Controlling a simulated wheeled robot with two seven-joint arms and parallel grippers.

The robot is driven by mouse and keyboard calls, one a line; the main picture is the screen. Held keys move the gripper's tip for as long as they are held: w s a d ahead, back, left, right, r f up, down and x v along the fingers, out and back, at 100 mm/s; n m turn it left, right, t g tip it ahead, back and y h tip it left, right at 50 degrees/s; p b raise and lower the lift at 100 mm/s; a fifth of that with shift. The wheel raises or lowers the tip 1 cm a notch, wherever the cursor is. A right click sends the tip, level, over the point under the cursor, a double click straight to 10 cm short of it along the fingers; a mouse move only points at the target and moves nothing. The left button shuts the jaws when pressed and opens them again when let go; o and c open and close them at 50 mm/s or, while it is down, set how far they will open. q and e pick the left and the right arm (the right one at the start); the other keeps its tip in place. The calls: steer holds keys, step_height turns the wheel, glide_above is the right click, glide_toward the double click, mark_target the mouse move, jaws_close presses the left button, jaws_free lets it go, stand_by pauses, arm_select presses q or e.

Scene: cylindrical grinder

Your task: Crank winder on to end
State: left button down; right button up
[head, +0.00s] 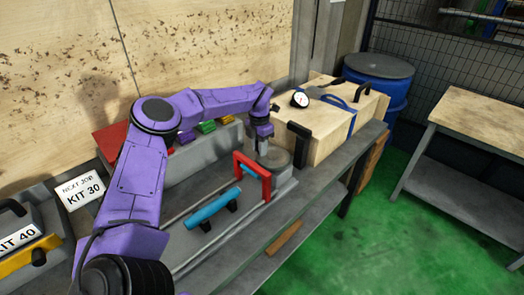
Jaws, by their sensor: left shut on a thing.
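The handle appears to belong to the winder, a round grey drum (275,157) just below and beside the gripper. A red frame (254,176) stands in front of the drum. A blue cylinder (213,208) lies on dark supports to the left of the frame. My right gripper is out of view.
A pale wooden box (325,130) with a dial gauge (299,99) and dark handles stands right of the drum. Small coloured blocks (207,127) sit behind the arm. Kit cases (25,240) are at left. A blue barrel (385,80) and a table (480,115) stand beyond green floor.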

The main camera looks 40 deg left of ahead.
arm_select(q)
steer(key=m, duration=0.1)
steer(key=w+m, duration=0.1)
steer(key=shift+w+a+r+m, duration=0.1)
steer(key=shift+a+m, duration=0.15)
steer(key=shift+m, duration=0.15)
steer(key=shift+w+m, duration=0.35)
steer(key=shift+m, duration=0.5)
steer(key=shift+w+m, duration=0.35)
steer(key=shift+m, duration=0.5)
steer(key=c, duration=0.9)
jaws_free()
